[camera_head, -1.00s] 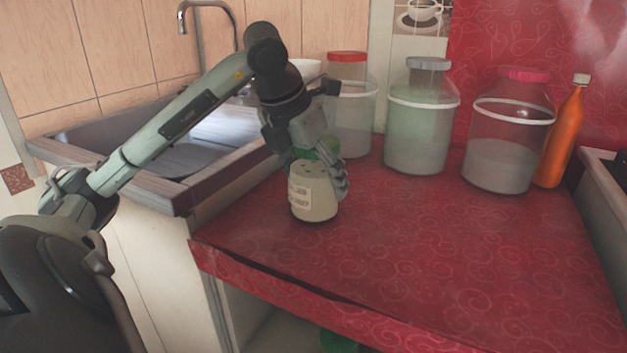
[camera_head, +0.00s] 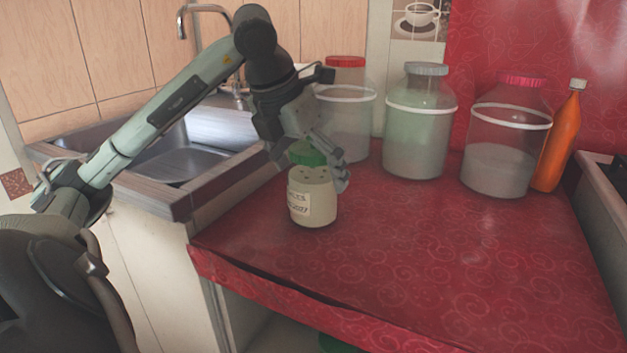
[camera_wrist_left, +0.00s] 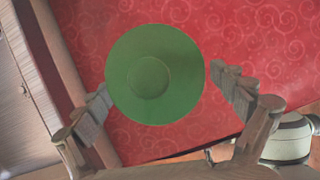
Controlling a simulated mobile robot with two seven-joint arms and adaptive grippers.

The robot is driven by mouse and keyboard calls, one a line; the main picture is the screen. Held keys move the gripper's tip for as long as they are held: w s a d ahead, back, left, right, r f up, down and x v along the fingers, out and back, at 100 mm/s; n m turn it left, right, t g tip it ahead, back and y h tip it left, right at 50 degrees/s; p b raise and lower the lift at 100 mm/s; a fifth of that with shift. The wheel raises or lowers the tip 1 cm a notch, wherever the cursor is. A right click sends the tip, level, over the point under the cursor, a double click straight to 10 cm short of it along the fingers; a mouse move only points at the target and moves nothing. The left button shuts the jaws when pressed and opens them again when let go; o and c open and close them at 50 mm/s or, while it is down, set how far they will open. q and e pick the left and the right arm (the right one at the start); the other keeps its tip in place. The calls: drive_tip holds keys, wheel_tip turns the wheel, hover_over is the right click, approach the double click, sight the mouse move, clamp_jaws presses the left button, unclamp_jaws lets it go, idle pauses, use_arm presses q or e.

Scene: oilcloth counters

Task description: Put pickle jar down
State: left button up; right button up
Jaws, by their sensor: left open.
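The pickle jar (camera_head: 313,204) stands upright on the red oilcloth counter (camera_head: 420,250). It is a pale jar with a white label and a green lid (camera_head: 307,154). In the left wrist view the green lid (camera_wrist_left: 155,75) lies between the fingers, seen from above. My left gripper (camera_head: 308,165) is open around the top of the jar, with a finger on either side. In the left wrist view the fingers (camera_wrist_left: 165,95) are spread, with a gap showing between the lid and the right finger. My right gripper is not in view.
Large lidded jars stand at the back: one with a red lid (camera_head: 345,120), one with a grey lid (camera_head: 418,130) and one with a pink lid (camera_head: 505,140). An orange bottle (camera_head: 560,140) stands at the right. A sink (camera_head: 190,155) is at the left. The counter's front right is clear.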

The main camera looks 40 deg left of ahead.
sight(302, 152)
use_arm(q)
drive_tip(key=v, duration=0.4)
drive_tip(key=shift+r+p, duration=0.3)
drive_tip(key=shift+p, duration=0.1)
drive_tip(key=p+v, duration=0.1)
drive_tip(key=v, duration=0.2)
drive_tip(key=shift+s+r, duration=0.25)
drive_tip(key=shift+r, duration=0.05)
drive_tip(key=shift+s+r, duration=0.2)
drive_tip(key=shift+r, duration=0.15)
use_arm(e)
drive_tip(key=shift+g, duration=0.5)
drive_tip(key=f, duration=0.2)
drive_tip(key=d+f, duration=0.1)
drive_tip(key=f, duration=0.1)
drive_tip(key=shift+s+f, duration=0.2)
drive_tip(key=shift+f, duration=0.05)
